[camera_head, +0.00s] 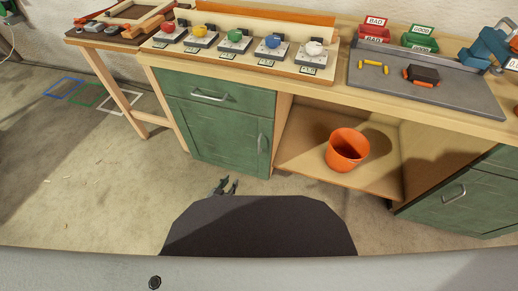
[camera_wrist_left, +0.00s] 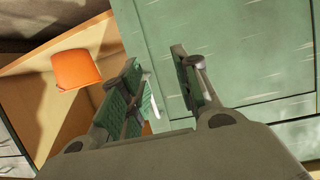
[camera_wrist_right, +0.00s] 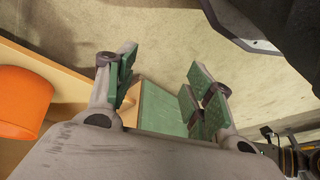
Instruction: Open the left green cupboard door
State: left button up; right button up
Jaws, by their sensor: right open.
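The left green cupboard door (camera_head: 210,135) sits under the left part of the workbench and looks shut. Its upright metal handle (camera_head: 262,143) is near its right edge. My left gripper (camera_head: 226,184) is low in front of the door, its fingers apart. In the left wrist view the open fingers (camera_wrist_left: 162,90) are before the green door (camera_wrist_left: 240,50), close to its edge. A pale strip shows between them; I cannot tell whether it is the handle. My right gripper (camera_wrist_right: 163,90) is open and empty in the right wrist view, with a green panel (camera_wrist_right: 160,110) beyond its fingers.
A drawer with a metal handle (camera_head: 210,96) is above the door. An orange bucket (camera_head: 347,149) stands on the open shelf to the right. Another green cupboard (camera_head: 465,195) is at the far right.

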pick_arm(q)
jog(key=w+d+r+m+t+h+b, duration=0.1)
jog(key=w+d+r+t+h+b, duration=0.2)
jog(key=d+r+b, duration=0.3)
jog(key=shift+w+d+r+b, duration=0.25)
jog(key=shift+r+b, duration=0.35)
jog(key=shift+r, duration=0.75)
pick_arm(e)
notch_tip(320, 180, up, 8)
jog(key=a, duration=0.1)
jog(key=shift+w+a+t+y, duration=0.25)
jog(key=shift+w+t+y, duration=0.05)
jog(key=shift+w+y, duration=0.1)
pick_arm(q)
jog(key=shift+w, duration=0.1)
jog(key=b, duration=0.5)
send_over(259, 153)
jog(key=shift+w, duration=0.35)
pick_arm(e)
notch_tip(259, 153, down, 10)
jog(key=a+t+y, duration=0.1)
jog(key=a+t, duration=0.1)
jog(key=shift+w+r+m, duration=0.25)
jog(key=shift+m, duration=0.05)
pick_arm(q)
grip_shut()
